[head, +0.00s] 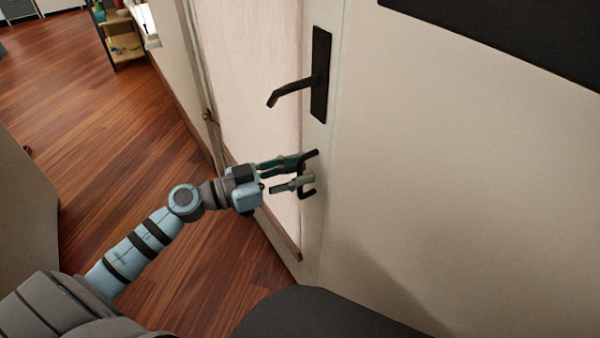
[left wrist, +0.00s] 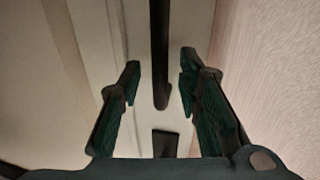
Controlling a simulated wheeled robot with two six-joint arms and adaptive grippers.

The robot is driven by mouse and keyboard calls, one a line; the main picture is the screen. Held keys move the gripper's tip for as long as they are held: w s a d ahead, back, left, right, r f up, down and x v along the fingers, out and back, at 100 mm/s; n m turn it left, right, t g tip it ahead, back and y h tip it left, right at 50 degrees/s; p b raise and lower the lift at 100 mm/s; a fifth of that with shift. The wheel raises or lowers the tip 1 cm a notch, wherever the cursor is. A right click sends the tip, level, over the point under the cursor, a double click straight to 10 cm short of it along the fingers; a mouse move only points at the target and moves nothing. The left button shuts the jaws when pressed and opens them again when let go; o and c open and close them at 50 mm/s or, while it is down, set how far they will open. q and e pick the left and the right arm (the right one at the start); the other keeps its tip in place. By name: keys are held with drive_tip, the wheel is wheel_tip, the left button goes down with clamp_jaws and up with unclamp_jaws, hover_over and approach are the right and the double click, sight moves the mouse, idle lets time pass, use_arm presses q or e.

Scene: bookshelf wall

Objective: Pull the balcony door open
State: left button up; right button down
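The balcony door has a pale pinkish pane (head: 262,60) and a white frame carrying a black lever handle (head: 290,92) on a dark plate (head: 321,75). In the left wrist view, a dark upright bar (left wrist: 160,55) lies between the open fingers of the gripper (left wrist: 160,82), with a visible gap on each side. A small dark rectangle (left wrist: 165,144) shows below the bar. My right gripper is not in view.
A pale wall surface (head: 460,170) fills the right side, with a dark panel (head: 520,35) at the top. Wooden floor (head: 100,130) is clear to the left. A small shelf (head: 124,45) stands at the far upper left. A pale edge (head: 22,205) borders the left.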

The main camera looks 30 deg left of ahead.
use_arm(q)
drive_tip(key=shift+w+d, duration=0.25)
drive_tip(key=shift+w, duration=0.05)
clamp_jaws()
